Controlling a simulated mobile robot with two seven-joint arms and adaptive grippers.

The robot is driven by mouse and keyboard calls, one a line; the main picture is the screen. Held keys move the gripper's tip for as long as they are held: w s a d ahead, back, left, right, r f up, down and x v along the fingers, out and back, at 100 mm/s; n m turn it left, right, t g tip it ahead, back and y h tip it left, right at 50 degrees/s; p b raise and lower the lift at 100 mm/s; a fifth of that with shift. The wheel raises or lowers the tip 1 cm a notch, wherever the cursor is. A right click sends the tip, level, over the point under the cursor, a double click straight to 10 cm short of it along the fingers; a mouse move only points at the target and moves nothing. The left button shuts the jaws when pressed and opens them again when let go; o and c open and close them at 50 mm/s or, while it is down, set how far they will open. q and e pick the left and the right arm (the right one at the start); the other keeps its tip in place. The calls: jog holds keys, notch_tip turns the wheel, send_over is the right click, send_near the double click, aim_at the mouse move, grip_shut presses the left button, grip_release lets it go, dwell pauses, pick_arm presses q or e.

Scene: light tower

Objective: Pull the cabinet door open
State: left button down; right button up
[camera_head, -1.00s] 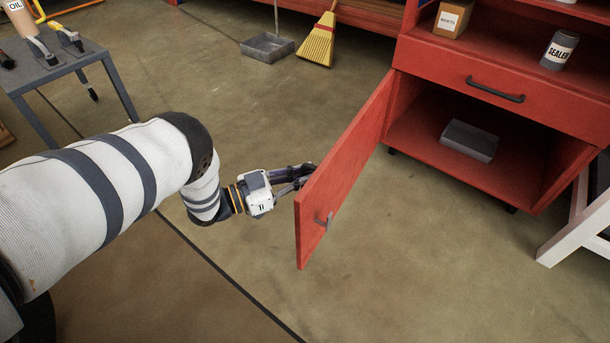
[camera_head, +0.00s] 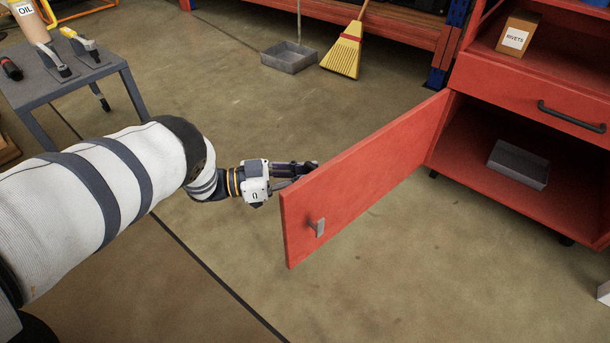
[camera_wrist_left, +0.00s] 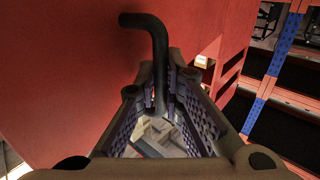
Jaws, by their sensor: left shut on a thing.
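The red cabinet door (camera_head: 365,180) stands wide open, swung out to the left from the left side of the red cabinet (camera_head: 569,83). A small grey piece (camera_head: 318,228) sits on its near face, close to its free edge. My left gripper (camera_head: 303,168) is on the far side of the door, its fingertips partly hidden behind the door's top edge. In the left wrist view, a dark bent handle (camera_wrist_left: 156,40) stands off the red door face, and its bar runs between the fingers of my left gripper (camera_wrist_left: 160,90), which are shut on it. My right gripper is not in view.
A grey tray (camera_head: 518,165) lies inside the open compartment, below a shut drawer (camera_head: 560,105). A broom (camera_head: 345,50) and dustpan (camera_head: 289,56) stand at the back. A grey tool table (camera_head: 70,80) is at the left. The floor around the door is clear.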

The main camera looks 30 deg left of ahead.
pick_arm(q)
jog(key=shift+w+a, duration=0.15)
jog(key=shift+a, duration=0.15)
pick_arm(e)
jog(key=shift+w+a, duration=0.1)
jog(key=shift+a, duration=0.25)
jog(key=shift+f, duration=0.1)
pick_arm(q)
jog(key=c, duration=2)
grip_release()
jog(key=shift+o, duration=0.2)
jog(key=v, duration=1.2)
jog(key=shift+w, duration=0.1)
